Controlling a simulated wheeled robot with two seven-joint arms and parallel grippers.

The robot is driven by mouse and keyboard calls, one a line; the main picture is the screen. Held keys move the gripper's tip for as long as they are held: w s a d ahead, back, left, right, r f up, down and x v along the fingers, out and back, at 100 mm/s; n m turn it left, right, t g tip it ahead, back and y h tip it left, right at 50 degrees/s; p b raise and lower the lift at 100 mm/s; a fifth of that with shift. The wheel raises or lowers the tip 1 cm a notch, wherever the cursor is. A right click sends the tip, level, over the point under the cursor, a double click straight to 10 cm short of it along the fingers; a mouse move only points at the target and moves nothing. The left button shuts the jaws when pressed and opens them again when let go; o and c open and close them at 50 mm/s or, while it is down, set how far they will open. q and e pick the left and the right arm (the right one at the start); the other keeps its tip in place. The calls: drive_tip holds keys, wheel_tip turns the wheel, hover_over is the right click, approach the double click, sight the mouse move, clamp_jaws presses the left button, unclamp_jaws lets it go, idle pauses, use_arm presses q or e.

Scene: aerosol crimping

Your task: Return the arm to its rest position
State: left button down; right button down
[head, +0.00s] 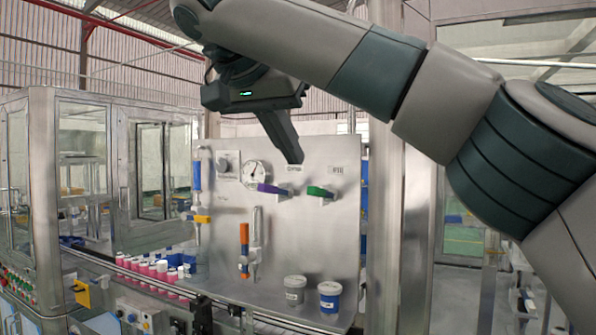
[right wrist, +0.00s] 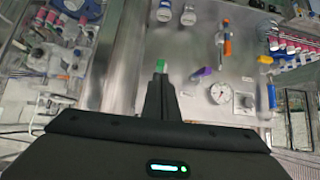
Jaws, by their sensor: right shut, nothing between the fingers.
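My right arm comes in from the right of the head view, raised across the top. Its gripper (head: 292,157) points down in front of the steel panel (head: 330,230), and its fingers are together with nothing held. In the right wrist view the shut fingers (right wrist: 160,77) reach up from the dark gripper body, and the green valve handle (right wrist: 161,65) shows just past their tips. In the head view the green handle (head: 321,192) is below and right of the fingertips, and the purple handle (head: 271,189) is below and left. I cannot tell whether the fingers touch the panel. My left gripper is not seen.
The panel also carries a round gauge (head: 256,174) and an orange-handled fitting (head: 244,236). Several pink-and-white cans (head: 150,268) line the conveyor at left. A glazed steel cabinet (head: 30,190) stands farther left.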

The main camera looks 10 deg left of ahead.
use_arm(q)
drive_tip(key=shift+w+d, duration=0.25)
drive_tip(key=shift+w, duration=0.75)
use_arm(e)
drive_tip(key=shift+s+a+r, duration=0.1)
drive_tip(key=shift+s+r, duration=0.2)
drive_tip(key=shift+r, duration=0.05)
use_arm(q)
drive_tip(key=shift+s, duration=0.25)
use_arm(e)
drive_tip(key=shift+f, duration=0.1)
